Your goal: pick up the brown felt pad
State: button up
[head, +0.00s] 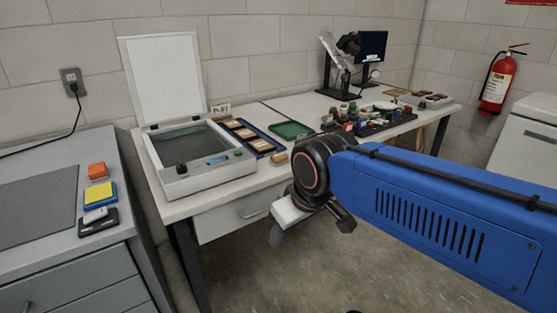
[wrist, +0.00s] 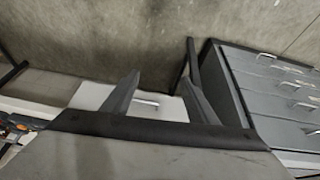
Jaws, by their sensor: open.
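A small tan-brown pad-like piece (head: 278,158) lies near the front edge of the white table, right of the blue tray; I cannot tell for sure that it is the felt pad. My gripper (head: 311,228) hangs in front of the table, below the tabletop's height in the picture, apart from that piece. In the wrist view my gripper (wrist: 161,76) shows two spread fingers with nothing between them. The wrist view shows the floor and drawer fronts, and no brown pad.
A flatbed scanner (head: 190,178) with raised lid stands left on the table. Beside it are a blue tray (head: 262,147) of framed brown pieces and a green tray (head: 291,130). A dark tray (head: 385,122) with small items stands behind my arm. A grey cabinet (head: 50,245) is left.

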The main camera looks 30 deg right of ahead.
jog(key=w+d+r+n+g+h, duration=0.2)
jog(key=w+d+r+n, duration=0.2)
jog(key=w+r+n, duration=0.7)
jog(key=n+g+h, duration=0.2)
jog(key=n, duration=0.5)
send_near(277, 155)
jog(key=x, duration=0.3)
jog(key=shift+w+a+f, duration=0.1)
jog(key=shift+w+f, duration=0.15)
jog(key=shift+f, duration=0.15)
jog(key=shift+s+x, duration=0.2)
jog(key=shift+x, duration=1.15)
jog(key=shift+s+x, duration=0.15)
jog(key=shift+x, duration=1.25)
jog(key=shift+c, duration=0.3)
jog(key=shift+r, duration=0.1)
jog(key=c, duration=1.2)
jog(key=shift+r, duration=0.1)
